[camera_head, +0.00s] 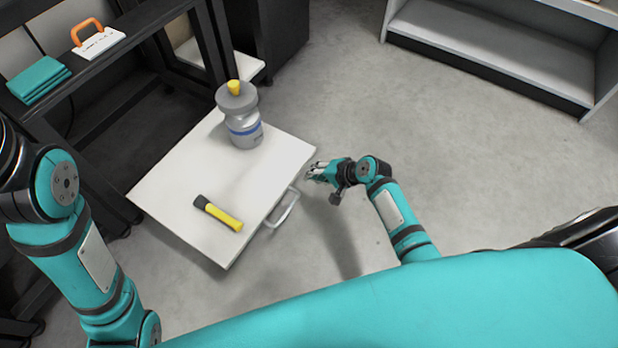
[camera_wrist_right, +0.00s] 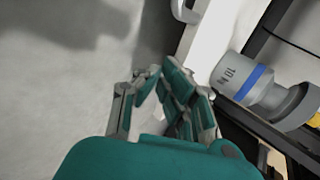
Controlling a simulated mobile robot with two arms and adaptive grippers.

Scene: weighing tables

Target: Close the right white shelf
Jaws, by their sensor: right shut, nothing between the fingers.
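The white shelf (camera_head: 170,190) is pulled out over the floor from a dark frame. A grey bottle (camera_head: 243,130) with a yellow cap stands on it, and a yellow and black flashlight (camera_head: 218,213) lies on it. The shelf's handle (camera_head: 283,208) is on its front edge; it also shows in the right wrist view (camera_wrist_right: 184,10). My right gripper (camera_head: 314,171) is shut and empty beside the front edge, near the corner by the bottle. Whether it touches the shelf is unclear. My left arm shows at the left, but its gripper is out of view.
A black table (camera_head: 140,22) at the upper left holds folded teal cloths (camera_head: 38,80) and a white item with an orange handle (camera_head: 97,42). Another white shelf (camera_head: 247,66) shows behind the bottle. A grey cabinet (camera_head: 490,45) stands at upper right. The floor between is clear.

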